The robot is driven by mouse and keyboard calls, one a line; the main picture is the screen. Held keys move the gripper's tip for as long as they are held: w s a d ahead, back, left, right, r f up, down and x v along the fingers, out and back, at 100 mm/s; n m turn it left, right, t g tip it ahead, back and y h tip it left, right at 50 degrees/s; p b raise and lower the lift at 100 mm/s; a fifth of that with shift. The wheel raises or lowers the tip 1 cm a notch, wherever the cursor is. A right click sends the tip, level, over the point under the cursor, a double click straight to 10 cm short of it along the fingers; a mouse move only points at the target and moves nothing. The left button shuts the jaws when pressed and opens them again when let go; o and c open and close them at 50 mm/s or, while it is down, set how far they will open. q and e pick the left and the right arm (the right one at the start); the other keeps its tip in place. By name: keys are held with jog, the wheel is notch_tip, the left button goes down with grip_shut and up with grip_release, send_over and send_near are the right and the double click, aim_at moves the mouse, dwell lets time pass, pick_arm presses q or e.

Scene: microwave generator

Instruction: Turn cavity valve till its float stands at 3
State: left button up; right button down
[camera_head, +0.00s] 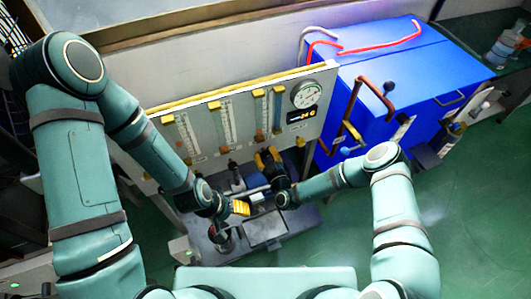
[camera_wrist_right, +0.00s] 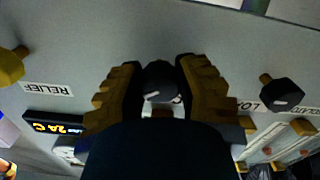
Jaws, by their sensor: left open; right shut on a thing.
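In the right wrist view a round black knob (camera_wrist_right: 158,82) with a pale mark stands on the grey panel. The yellow-and-black fingers of my right gripper (camera_wrist_right: 158,90) are shut on it, one on each side. Its label is mostly hidden by the gripper, so I cannot read the name. In the head view my right gripper (camera_head: 268,158) is at the lower edge of the flow panel (camera_head: 207,143). The panel carries upright float tubes (camera_head: 229,121); the floats and scale numbers are too small to read. My left gripper (camera_head: 240,207) is open and empty, below the panel.
Another black knob (camera_wrist_right: 282,93) is to the right of the held one, and a yellow knob (camera_wrist_right: 12,65) near a RELIEF label to the left. A dial gauge (camera_head: 305,94) is at the panel's upper right. A blue cabinet (camera_head: 400,85) with pipes stands right of the panel.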

jog(key=shift+w+a+r+n, duration=0.1)
jog(key=shift+w+r+n, duration=0.1)
jog(key=shift+r+n, duration=0.3)
jog(key=shift+f+n, duration=0.15)
jog(key=shift+n, duration=0.15)
jog(key=c, duration=0.6)
grip_release()
jog(key=shift+s+f, duration=0.1)
jog(key=shift+f, duration=0.05)
jog(key=shift+s+d+f, duration=0.1)
jog(key=shift+s+d, duration=0.1)
jog(key=shift+s, duration=0.25)
jog(key=v, duration=1.1)
